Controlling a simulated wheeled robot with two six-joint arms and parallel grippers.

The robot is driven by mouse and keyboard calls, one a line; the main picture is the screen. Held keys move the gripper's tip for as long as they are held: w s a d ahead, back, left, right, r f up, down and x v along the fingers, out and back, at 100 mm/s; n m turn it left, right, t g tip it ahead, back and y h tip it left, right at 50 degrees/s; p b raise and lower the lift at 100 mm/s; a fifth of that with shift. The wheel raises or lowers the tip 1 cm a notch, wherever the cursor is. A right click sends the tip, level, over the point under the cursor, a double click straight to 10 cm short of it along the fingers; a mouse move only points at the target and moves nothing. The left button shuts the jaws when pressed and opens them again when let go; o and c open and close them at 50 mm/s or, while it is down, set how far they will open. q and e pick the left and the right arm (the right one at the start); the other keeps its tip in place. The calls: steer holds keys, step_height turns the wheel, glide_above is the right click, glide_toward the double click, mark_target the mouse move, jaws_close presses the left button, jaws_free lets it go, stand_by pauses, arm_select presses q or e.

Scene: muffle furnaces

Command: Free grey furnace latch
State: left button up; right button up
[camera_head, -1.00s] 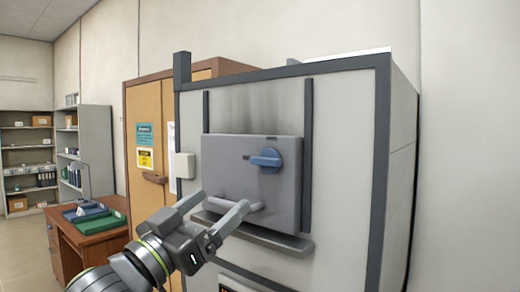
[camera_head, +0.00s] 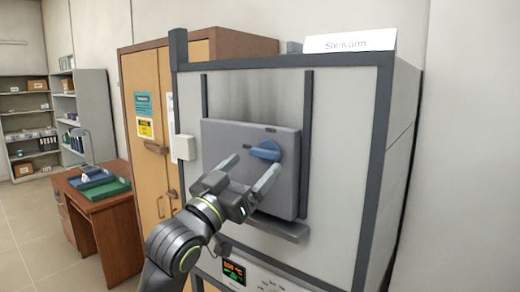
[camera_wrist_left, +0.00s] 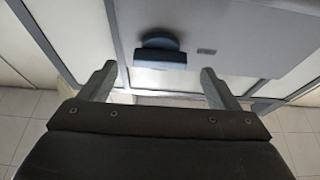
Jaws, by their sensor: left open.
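The grey furnace (camera_head: 345,120) stands in front of me with its grey door (camera_head: 225,135) closed against the front. The blue latch knob (camera_head: 265,150) sits on the upper right of the door. My left gripper (camera_head: 250,172) is open in front of the door, with its two fingers spread just below and to either side of the knob. In the left wrist view the knob (camera_wrist_left: 161,54) lies ahead of the open fingertips (camera_wrist_left: 155,78), between them in width and apart from both. Nothing is between the fingers. My right gripper is not in view.
A grey ledge (camera_head: 275,228) juts out below the door, and a lit control display (camera_head: 234,271) sits lower down. A wooden cabinet (camera_head: 143,95) is left of the furnace. A desk (camera_head: 105,210) with trays and shelves (camera_head: 30,135) stand farther left. Floor shows at lower left.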

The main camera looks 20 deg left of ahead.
mark_target(261, 156)
arm_select(q)
steer(key=shift+p+x, duration=0.5)
steer(key=shift+x, duration=1.4)
steer(key=shift+c, duration=0.2)
steer(key=c, duration=0.9)
